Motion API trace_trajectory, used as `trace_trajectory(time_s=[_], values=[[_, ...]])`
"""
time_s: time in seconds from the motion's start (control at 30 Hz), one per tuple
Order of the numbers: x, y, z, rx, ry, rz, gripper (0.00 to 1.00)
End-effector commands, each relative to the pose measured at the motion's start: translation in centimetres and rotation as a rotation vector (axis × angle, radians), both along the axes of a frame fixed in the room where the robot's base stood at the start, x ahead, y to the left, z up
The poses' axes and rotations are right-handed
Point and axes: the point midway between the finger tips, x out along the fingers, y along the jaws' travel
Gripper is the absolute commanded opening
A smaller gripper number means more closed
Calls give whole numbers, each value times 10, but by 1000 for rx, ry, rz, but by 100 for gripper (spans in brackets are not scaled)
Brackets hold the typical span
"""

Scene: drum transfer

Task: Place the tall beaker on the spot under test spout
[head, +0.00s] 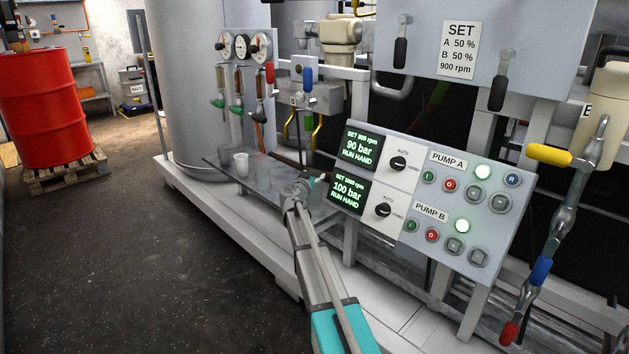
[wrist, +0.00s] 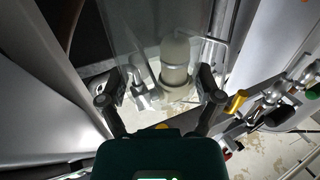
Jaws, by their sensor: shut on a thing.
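My gripper (wrist: 158,92) has its two fingers on either side of a clear, see-through vessel, which I take to be the tall beaker (wrist: 140,32). The glass fills the upper middle of the wrist view. A pale cylinder (wrist: 175,72) shows through or behind it. In the head view my gripper (head: 312,181) is small, at the right end of the grey metal shelf (head: 268,178); the beaker is hard to make out there. Thin outlet pipes (head: 289,125) come down behind the shelf; I cannot tell which is the test spout. The marked spot cannot be made out.
A grey cup (head: 225,156) and a white cup (head: 241,164) stand on the shelf's left part. The pump control panel (head: 435,200) is close right of my gripper. Gauges and valves (head: 240,75) are above the shelf. A red drum (head: 42,105) stands on a pallet far left; open floor lies between.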

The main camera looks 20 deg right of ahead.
Motion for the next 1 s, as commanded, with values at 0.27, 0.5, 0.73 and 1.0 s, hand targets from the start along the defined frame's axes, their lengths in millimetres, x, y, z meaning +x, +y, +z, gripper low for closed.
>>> trace_trajectory(time_s=[0.27, 0.5, 0.73, 1.0], values=[[0, 0, 0, 0, 0, -1, 43], [0, -1, -4, 0, 0, -1, 87], [0, -1, -3, 0, 0, -1, 100], [0, -1, -3, 0, 0, -1, 100]])
